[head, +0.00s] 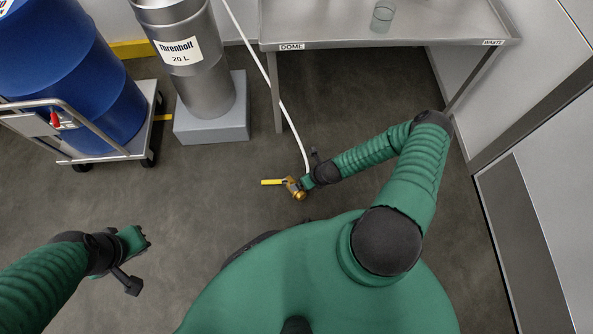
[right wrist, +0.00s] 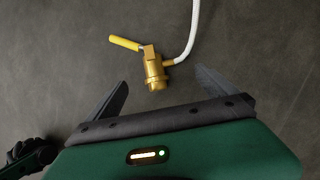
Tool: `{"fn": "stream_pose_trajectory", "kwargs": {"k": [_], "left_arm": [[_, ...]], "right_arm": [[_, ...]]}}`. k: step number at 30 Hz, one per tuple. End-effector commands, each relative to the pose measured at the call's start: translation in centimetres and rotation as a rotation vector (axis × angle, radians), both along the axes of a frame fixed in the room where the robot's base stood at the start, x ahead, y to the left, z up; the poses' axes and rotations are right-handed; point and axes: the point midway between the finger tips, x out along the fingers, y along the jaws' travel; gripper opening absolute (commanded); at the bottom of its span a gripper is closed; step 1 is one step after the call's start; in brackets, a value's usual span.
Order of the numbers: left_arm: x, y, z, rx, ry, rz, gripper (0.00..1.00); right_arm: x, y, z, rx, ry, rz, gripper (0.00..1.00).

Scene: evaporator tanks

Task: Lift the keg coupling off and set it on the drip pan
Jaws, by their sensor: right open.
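The keg coupling (head: 296,189) is a brass fitting with a yellow lever and a white hose. It is apart from the steel keg (head: 197,85), in front of my right gripper (head: 305,183). In the right wrist view the coupling (right wrist: 154,70) shows just beyond and between the open fingers of my right gripper (right wrist: 160,82), with floor around it. I cannot tell whether it hangs or lies on the floor. My left gripper (head: 143,238) is low at the left, away from it; its jaws are unclear. I cannot make out a drip pan.
The keg stands on a grey block (head: 211,125). A blue drum (head: 75,65) stands on a cart at the left. A steel table (head: 340,38) labelled DOME and WASTE holds a glass beaker (head: 382,17). The white hose (head: 270,85) passes the table's left leg.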

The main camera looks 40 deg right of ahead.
Motion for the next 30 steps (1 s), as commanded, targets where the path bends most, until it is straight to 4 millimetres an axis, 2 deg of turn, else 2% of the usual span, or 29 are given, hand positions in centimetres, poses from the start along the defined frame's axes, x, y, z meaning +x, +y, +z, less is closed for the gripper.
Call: {"fn": "stream_pose_trajectory", "kwargs": {"k": [1,7,14,21,28,30], "left_arm": [[0.0,0.0,-1.8,0.000,0.000,0.000,0.00],[0.0,0.0,-4.5,0.000,0.001,0.000,0.00],[0.0,0.0,-5.8,0.000,0.001,-0.001,0.00],[0.0,0.0,-9.7,0.000,0.001,-0.001,0.00],[0.0,0.0,-9.5,0.000,0.001,-0.001,0.00],[0.0,0.0,-9.5,0.000,0.001,-0.001,0.00]], "right_arm": [[0.5,0.2,-2.4,0.002,0.001,0.003,0.97],[2.3,0.4,-6.9,0.009,0.001,0.005,0.97],[3.1,0.7,-8.6,0.009,0.001,0.005,0.97],[4.3,1.4,-12.6,0.007,0.000,0.007,0.97],[4.6,1.5,-12.5,0.009,0.000,0.006,0.97],[4.6,1.5,-12.5,0.009,0.000,0.006,0.89]]}}
